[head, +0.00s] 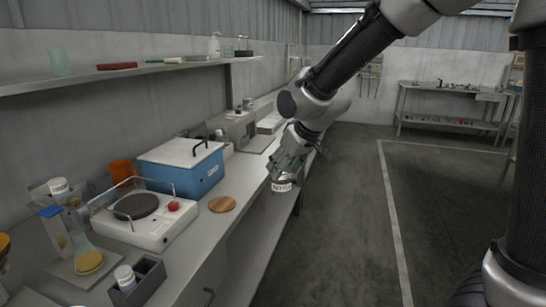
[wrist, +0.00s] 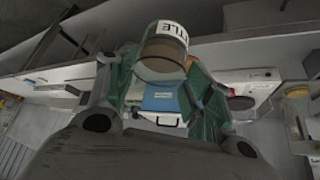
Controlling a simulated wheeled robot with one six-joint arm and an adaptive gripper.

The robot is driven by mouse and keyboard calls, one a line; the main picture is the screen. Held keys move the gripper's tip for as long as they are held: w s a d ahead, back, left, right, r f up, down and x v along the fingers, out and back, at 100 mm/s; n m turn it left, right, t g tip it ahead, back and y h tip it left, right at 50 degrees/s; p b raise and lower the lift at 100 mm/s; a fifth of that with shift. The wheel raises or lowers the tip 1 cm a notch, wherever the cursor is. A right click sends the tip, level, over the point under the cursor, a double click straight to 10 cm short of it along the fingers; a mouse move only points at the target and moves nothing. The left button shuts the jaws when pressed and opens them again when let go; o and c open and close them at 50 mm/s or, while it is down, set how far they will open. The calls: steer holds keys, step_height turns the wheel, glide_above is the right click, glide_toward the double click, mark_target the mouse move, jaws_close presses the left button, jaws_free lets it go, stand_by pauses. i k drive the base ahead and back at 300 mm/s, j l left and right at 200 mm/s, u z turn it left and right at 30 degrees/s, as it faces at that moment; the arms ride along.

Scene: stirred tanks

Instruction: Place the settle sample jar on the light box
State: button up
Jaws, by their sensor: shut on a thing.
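The settle sample jar hangs in my gripper (head: 290,165). Its white label (head: 281,187) shows below the fingers in the head view. In the wrist view the jar (wrist: 163,52) is clear with brownish contents, and its label reads "TTLE". The green fingers of my gripper (wrist: 165,78) are shut on it from both sides. In the head view the jar appears at the bench's front edge, above the floor. A flat pale box (head: 272,121) farther along the bench may be the light box; I cannot tell for sure.
A blue box with a white lid (head: 180,167), a hotplate (head: 145,222) and a round wooden disc (head: 222,204) stand on the bench (head: 225,232). A flask (head: 88,257) and a dark rack (head: 138,283) are nearer. A wall shelf (head: 130,72) overhangs the bench. The floor right is clear.

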mark_target(262, 139)
steer(key=i+l+z, duration=0.15)
steer(key=i, duration=0.55)
steer(key=i+z, duration=0.1)
steer(key=i, duration=0.6)
steer(key=i+l+u, duration=0.7)
steer(key=i, duration=0.2)
steer(key=i+l+u, duration=0.35)
steer(key=i+l, duration=0.05)
steer(key=l, duration=0.1)
